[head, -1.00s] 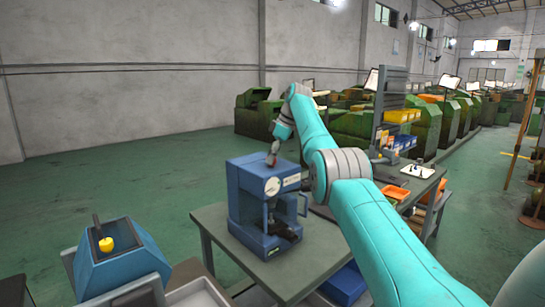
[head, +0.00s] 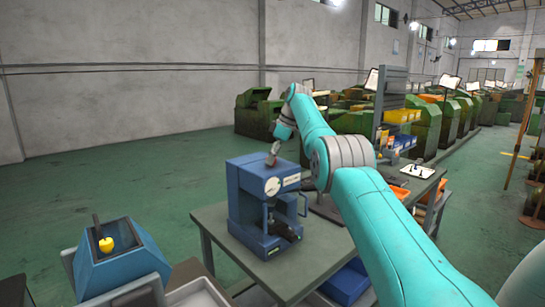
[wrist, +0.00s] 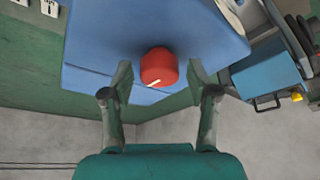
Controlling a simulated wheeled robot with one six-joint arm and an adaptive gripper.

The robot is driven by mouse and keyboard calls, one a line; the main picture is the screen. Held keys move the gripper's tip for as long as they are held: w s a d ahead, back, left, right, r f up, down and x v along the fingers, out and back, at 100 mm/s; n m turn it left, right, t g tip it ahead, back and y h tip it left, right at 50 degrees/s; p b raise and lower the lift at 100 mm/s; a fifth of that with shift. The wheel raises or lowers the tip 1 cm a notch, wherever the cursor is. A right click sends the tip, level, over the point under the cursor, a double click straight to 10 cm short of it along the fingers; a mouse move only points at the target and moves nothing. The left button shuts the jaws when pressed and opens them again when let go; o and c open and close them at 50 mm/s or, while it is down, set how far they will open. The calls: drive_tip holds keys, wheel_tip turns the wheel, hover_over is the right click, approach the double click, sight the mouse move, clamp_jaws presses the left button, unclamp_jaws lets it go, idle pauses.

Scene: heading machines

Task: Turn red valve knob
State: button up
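The red valve knob (wrist: 158,68) sits on the blue machine (wrist: 100,40) in the wrist view, with a short white mark on its lower face. My gripper (wrist: 160,74) is open, with one finger on each side of the knob and a visible gap on both sides. In the head view the blue machine (head: 250,200) stands on a grey table, with a round dial on its front. My gripper (head: 273,156) is at its top. I cannot make out the red knob in the head view.
The grey table (head: 300,270) holds the blue machine and has bare surface in front. Shelving with yellow bins (head: 400,116) and green machines (head: 425,125) are behind my arm. Floor at left is clear.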

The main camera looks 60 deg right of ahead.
drive_tip(key=shift+m, duration=0.3)
idle(0.5)
